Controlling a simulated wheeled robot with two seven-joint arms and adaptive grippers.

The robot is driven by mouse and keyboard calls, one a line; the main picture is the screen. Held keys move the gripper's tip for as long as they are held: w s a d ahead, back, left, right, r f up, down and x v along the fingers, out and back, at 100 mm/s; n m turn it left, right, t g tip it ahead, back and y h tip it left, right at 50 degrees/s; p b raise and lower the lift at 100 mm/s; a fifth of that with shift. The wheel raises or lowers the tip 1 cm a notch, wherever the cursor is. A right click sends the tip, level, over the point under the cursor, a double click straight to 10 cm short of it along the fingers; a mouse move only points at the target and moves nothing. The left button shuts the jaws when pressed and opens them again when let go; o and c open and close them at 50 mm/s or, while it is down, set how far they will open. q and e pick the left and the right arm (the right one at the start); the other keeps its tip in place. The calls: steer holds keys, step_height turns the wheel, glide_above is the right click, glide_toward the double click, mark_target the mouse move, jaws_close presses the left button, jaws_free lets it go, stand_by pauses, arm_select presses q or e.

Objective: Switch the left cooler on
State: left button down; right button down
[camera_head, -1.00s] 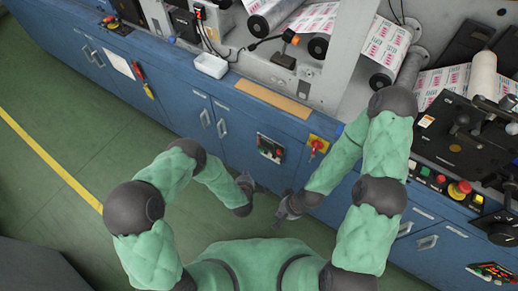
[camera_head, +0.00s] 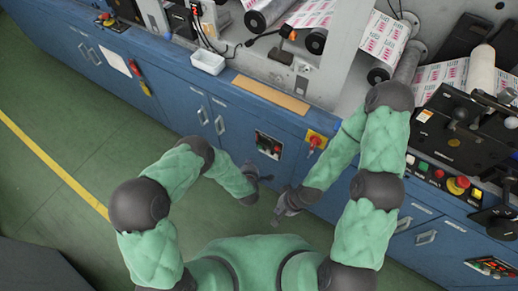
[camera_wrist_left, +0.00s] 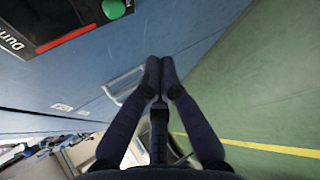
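A dark control panel (camera_head: 269,145) with red and green buttons is set in the blue cabinet front, at the middle of the head view. The left wrist view shows part of a black panel (camera_wrist_left: 55,28) with a red strip, cut-off lettering and a green button (camera_wrist_left: 114,9). No readable label tells me which panel is the left cooler's. My left gripper (camera_head: 264,178) is just below the middle panel, apart from it; in the left wrist view its fingers (camera_wrist_left: 160,66) are together and empty. My right gripper (camera_head: 279,218) is lower, away from the cabinet; its fingers are too small to judge.
A red rotary switch on a yellow plate (camera_head: 315,140) is right of the middle panel. Another button panel (camera_head: 491,267) is at lower right. Cabinet handles (camera_head: 220,125) stick out. A white tray (camera_head: 207,62) sits on the counter. Green floor (camera_head: 75,165) is clear at left.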

mark_target(260, 147)
arm_select(q)
steer(key=shift+w+d+b, duration=0.35)
steer(key=shift+w+d, duration=0.4)
steer(key=shift+w, duration=0.25)
steer(key=shift+w+d+b, duration=0.35)
steer(key=shift+w+d, duration=0.35)
steer(key=shift+w, duration=0.3)
steer(key=shift+w+d, duration=0.1)
steer(key=shift+w+d+b, duration=0.15)
steer(key=shift+w+b, duration=0.05)
steer(key=shift+b, duration=0.1)
steer(key=shift+w+d, duration=0.3)
steer(key=shift+w, duration=0.15)
stand_by(0.8)
steer(key=shift+s+a, duration=0.55)
steer(key=shift+s, duration=0.25)
stand_by(0.3)
